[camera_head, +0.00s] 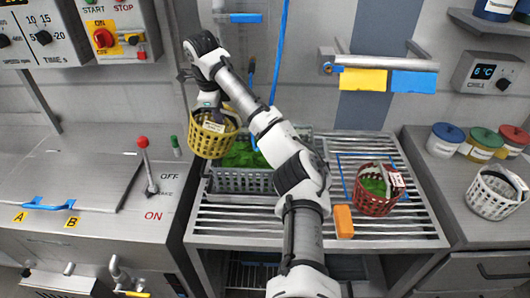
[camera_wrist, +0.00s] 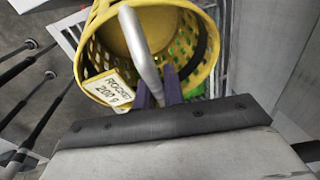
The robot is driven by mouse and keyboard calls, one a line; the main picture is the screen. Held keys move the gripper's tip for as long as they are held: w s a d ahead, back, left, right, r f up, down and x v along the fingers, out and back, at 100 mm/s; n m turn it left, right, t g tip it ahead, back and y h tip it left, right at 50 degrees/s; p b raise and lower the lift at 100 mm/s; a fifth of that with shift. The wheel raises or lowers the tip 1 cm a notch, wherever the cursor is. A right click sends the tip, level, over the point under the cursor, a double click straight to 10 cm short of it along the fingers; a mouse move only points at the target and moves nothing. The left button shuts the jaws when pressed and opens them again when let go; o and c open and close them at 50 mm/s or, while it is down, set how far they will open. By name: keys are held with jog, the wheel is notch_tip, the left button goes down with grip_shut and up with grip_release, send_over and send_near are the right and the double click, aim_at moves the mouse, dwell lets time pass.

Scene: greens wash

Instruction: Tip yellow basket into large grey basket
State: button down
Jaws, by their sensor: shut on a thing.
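The yellow basket (camera_head: 211,142) hangs from my gripper (camera_head: 208,108) above the left end of the large grey basket. In the wrist view the yellow basket (camera_wrist: 207,20) is close, with a tag reading "ROCKET 200 g" on its side. My gripper (camera_wrist: 158,88) is shut on its grey handle. The inside that shows looks empty, but part of it is hidden. The large grey basket (camera_head: 240,181) stands on the slatted rack and holds green leaves (camera_head: 240,156). My arm hides its right part.
A red basket (camera_head: 374,205) with greens and an orange block (camera_head: 344,221) are on the rack (camera_head: 240,219) to the right. A white basket (camera_head: 494,198) and several lidded jars stand on the right counter. A red-knobbed lever (camera_head: 148,168) rises at left.

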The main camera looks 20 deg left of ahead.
jog(key=shift+s+a+r+t+h, duration=0.1)
jog(key=shift+s+a+t+h, duration=0.1)
jog(key=shift+a+h, duration=0.45)
jog(key=shift+s+a+r+t+h, duration=0.1)
jog(key=shift+s+a+t+h, duration=0.1)
jog(key=shift+a+h, duration=0.45)
jog(key=shift+s+a+r+t+h, duration=0.1)
jog(key=shift+s+a+t+h, duration=0.1)
jog(key=shift+a+h, duration=0.45)
jog(key=shift+a, duration=0.1)
